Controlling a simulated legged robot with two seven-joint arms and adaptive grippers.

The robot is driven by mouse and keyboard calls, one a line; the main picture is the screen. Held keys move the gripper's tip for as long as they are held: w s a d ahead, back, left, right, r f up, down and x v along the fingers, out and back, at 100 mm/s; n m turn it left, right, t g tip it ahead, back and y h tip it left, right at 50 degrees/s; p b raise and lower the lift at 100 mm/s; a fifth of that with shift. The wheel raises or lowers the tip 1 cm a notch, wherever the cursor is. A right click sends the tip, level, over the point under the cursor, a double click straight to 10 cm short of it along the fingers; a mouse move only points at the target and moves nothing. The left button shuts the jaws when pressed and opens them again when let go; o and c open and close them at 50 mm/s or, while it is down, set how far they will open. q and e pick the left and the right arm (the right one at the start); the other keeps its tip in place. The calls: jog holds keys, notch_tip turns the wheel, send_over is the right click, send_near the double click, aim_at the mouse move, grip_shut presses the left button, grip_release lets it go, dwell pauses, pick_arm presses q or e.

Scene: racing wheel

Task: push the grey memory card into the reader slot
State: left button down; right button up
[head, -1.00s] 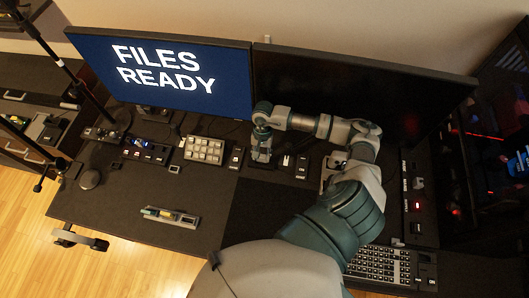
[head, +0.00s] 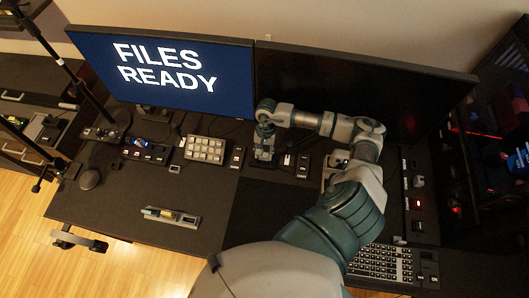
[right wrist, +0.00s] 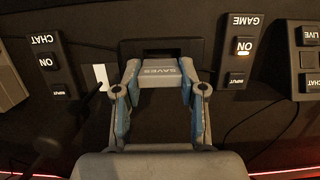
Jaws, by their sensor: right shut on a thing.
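The grey memory card (right wrist: 160,73), marked "SAVES", is between the fingers of my right gripper (right wrist: 160,76) in the right wrist view. The gripper is shut on it, with one blue-sided finger at each side. The card's far edge meets the dark reader slot (right wrist: 163,47); how deep it sits inside cannot be told. In the head view my right gripper (head: 263,152) points down at the back of the desk, below the gap between the monitors, and hides the card and slot. My left gripper is not in view.
A CHAT switch box (right wrist: 47,62) and a GAME switch box (right wrist: 240,48) flank the reader. A white keypad (head: 205,149) stands left of my gripper, and a keyboard (head: 380,263) lies at front right. The left monitor (head: 165,75) reads "FILES READY".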

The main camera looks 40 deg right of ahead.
jog(key=shift+d+f, duration=0.25)
jog(key=shift+d, duration=0.6)
jog(key=shift+a+r, duration=0.15)
jog(key=shift+a, duration=0.55)
jog(key=shift+a+r, duration=0.1)
jog(key=shift+a, duration=0.6)
jog(key=shift+d+f, duration=0.25)
jog(key=shift+d, duration=0.5)
jog(key=shift+a+r+b, duration=0.2)
jog(key=shift+a+b, duration=0.15)
jog(key=shift+a, duration=0.55)
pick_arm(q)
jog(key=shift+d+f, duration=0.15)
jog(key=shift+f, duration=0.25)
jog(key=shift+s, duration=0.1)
